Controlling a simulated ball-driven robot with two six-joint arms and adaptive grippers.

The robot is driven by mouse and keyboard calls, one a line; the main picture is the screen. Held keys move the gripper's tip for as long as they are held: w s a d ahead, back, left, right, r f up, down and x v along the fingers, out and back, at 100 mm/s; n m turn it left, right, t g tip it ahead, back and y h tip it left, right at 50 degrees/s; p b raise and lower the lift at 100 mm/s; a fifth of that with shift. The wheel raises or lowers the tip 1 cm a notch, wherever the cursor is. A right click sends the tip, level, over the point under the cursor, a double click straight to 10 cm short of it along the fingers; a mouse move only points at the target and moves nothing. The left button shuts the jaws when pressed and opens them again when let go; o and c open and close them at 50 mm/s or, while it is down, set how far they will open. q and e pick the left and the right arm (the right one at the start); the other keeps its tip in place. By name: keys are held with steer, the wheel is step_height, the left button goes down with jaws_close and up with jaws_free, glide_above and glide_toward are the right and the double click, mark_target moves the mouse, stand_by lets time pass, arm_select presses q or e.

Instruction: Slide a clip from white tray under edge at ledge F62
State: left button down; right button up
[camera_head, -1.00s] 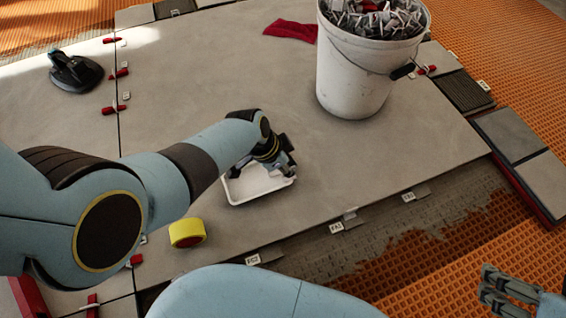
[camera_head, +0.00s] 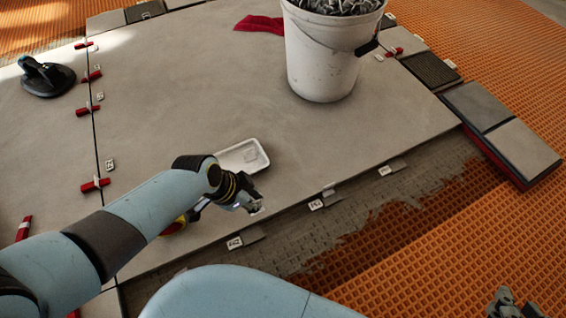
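The white tray (camera_head: 262,150) lies on the large grey tile, with a faint small piece inside. My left gripper (camera_head: 256,208) is just in front of the tray, above the tile near its front edge. A small pale bit shows at its fingertips, too small to tell whether it is a clip or part of the fingers. A white tag (camera_head: 235,243) that seems to read F62 marks a ledge at the tile's front edge, below and left of the gripper. My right gripper (camera_head: 515,303) is at the bottom right, partly cut off, its fingertips apart.
Two more tagged ledges (camera_head: 316,204) (camera_head: 384,171) lie farther right along the edge. Red wedges (camera_head: 88,110) line the left seam. Yellow tape is mostly hidden behind my arm.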

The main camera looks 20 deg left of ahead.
arm_select(q)
steer(key=s+f+b, duration=0.2)
steer(key=f, duration=0.1)
steer(key=s+f+b, duration=0.1)
steer(key=s, duration=0.1)
steer(key=shift+s+a+f, duration=0.1)
steer(key=shift+a+f, duration=0.15)
steer(key=shift+a, duration=0.1)
steer(key=shift+f, duration=0.25)
steer(key=shift+f+b, duration=0.5)
steer(key=shift+b, duration=0.25)
steer(key=shift+f+b, duration=0.9)
steer(key=shift+f, duration=0.05)
steer(key=shift+w+f, duration=0.15)
steer(key=shift+w, duration=0.05)
arm_select(e)
steer(key=w+a+r+n+t+y, duration=0.1)
steer(key=w+r+t+y, duration=0.1)
steer(key=r+t, duration=0.3)
steer(key=w+a+r+n+t+y, duration=0.1)
steer(key=r+t, duration=0.4)
steer(key=r, duration=0.8)
steer(key=w+a+r+n+t+y, duration=0.1)
steer(key=w+r+n+t+y, duration=0.1)
steer(key=w+r+t, duration=0.3)
steer(key=shift+a+r+y, duration=0.3)
steer(key=shift+r+y, duration=0.2)
steer(key=shift+r, duration=1.4)
